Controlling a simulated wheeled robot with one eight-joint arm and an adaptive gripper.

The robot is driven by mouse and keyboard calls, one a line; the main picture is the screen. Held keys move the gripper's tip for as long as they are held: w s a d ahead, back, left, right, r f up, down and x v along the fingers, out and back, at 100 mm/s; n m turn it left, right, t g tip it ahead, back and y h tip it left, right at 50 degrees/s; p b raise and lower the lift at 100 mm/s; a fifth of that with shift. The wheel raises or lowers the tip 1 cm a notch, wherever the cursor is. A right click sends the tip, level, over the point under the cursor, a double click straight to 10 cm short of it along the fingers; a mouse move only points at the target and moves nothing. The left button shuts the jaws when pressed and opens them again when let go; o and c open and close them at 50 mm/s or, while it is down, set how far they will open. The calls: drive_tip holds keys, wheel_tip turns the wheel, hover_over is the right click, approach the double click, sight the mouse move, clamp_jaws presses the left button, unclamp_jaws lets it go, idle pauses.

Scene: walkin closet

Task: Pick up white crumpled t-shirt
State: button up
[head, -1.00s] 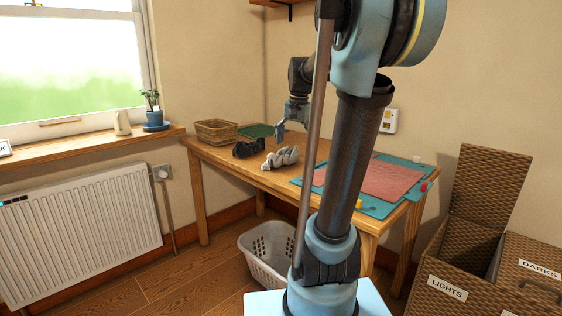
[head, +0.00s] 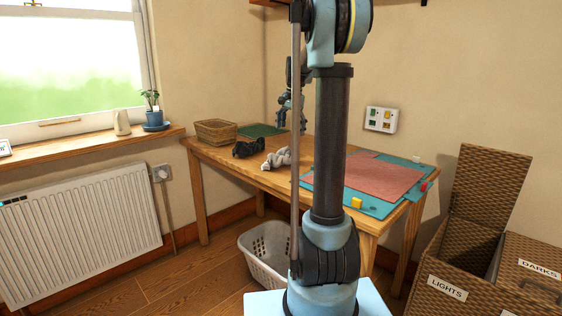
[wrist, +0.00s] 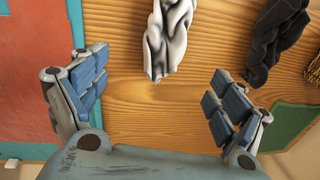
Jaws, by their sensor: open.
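The white crumpled t-shirt (head: 277,158) lies on the wooden table, its right end partly behind my arm in the head view. In the wrist view the white t-shirt (wrist: 168,38) runs in from the top edge, ahead of and between my fingers. My gripper (wrist: 160,95) is open, with bare table between its two blue-padded fingers, and it touches nothing. In the head view my gripper (head: 291,117) hangs above the far part of the table, partly hidden behind my arm.
A black crumpled garment (head: 248,148) lies left of the t-shirt. A wicker basket (head: 216,132) and green mat (head: 262,130) are at the back. A red cloth (head: 385,180) on a teal mat (head: 372,206) covers the right side. A laundry basket (head: 262,253) stands on the floor.

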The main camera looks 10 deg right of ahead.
sight(288, 147)
drive_tip(key=f, duration=0.5)
drive_tip(key=w+f, duration=0.1)
drive_tip(key=f, duration=0.2)
drive_tip(key=shift+a+f, duration=0.2)
drive_tip(key=shift+a, duration=0.15)
drive_tip(key=shift+w+a+f, duration=0.15)
drive_tip(key=shift+a+f, duration=0.05)
drive_tip(key=shift+f, duration=0.65)
drive_tip(key=shift+w+a+f, duration=0.15)
drive_tip(key=shift+w+f, duration=0.05)
drive_tip(key=shift+f, duration=0.65)
drive_tip(key=shift+w+a+f, duration=0.15)
drive_tip(key=shift+a+f, duration=0.05)
drive_tip(key=shift+f, duration=0.65)
drive_tip(key=c, duration=1.2)
